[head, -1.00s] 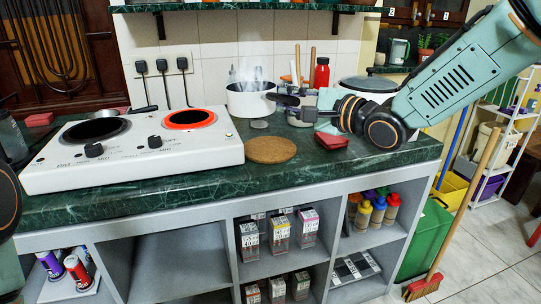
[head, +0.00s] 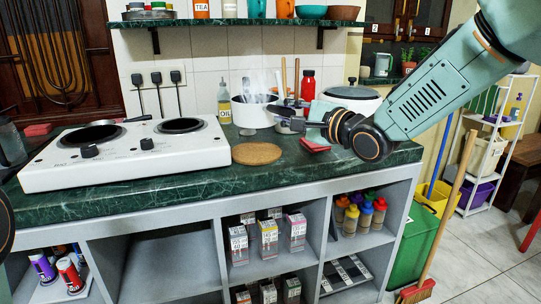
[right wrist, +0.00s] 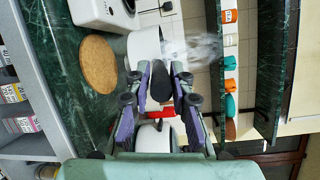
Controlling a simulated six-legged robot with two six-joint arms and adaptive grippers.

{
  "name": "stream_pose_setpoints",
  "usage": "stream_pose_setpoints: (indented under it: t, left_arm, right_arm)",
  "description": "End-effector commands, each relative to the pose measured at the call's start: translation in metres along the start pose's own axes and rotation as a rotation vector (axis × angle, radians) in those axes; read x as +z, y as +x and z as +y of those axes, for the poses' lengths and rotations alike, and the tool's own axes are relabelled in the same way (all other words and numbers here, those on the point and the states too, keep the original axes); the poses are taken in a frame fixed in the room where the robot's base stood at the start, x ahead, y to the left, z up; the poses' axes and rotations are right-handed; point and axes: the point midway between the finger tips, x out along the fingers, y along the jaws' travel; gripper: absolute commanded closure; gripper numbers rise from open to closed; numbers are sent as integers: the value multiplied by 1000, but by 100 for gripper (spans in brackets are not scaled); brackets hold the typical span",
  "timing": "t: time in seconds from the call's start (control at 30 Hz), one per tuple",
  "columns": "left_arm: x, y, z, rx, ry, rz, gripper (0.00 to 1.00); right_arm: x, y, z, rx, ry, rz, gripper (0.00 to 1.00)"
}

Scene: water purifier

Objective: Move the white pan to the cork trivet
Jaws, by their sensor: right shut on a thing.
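The white pan (head: 252,112) is steaming and is held up just behind the cork trivet (head: 256,153), with a small gap to the counter. My right gripper (head: 300,125) is shut on the pan's dark handle, to the right of the pan. In the right wrist view the black handle (right wrist: 160,84) lies between my fingers, and the white pan (right wrist: 145,44) is beyond them. The round trivet (right wrist: 98,64) lies bare to its left there. My left gripper is not in view.
A white two-burner stove (head: 130,150) stands to the left. The green counter's front edge (head: 200,192) runs below the trivet.

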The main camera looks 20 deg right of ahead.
Motion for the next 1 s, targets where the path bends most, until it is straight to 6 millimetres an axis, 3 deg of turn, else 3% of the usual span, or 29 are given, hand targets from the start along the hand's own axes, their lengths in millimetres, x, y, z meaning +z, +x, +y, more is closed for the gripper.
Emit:
stream_pose_setpoints:
  t: [0.2, 0.37, 0.63, 1.0]
  left_arm:
    - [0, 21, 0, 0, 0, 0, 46]
    - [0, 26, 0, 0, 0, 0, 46]
    - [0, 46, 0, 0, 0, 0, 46]
    - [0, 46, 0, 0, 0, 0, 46]
  right_arm:
    - [-8, 3, 35, -4, -2, -2, 100]
    - [-10, 4, 46, -6, -3, -2, 100]
    - [-19, 4, 85, -4, -2, -1, 100]
    - [-19, 3, 88, -6, -2, -2, 100]
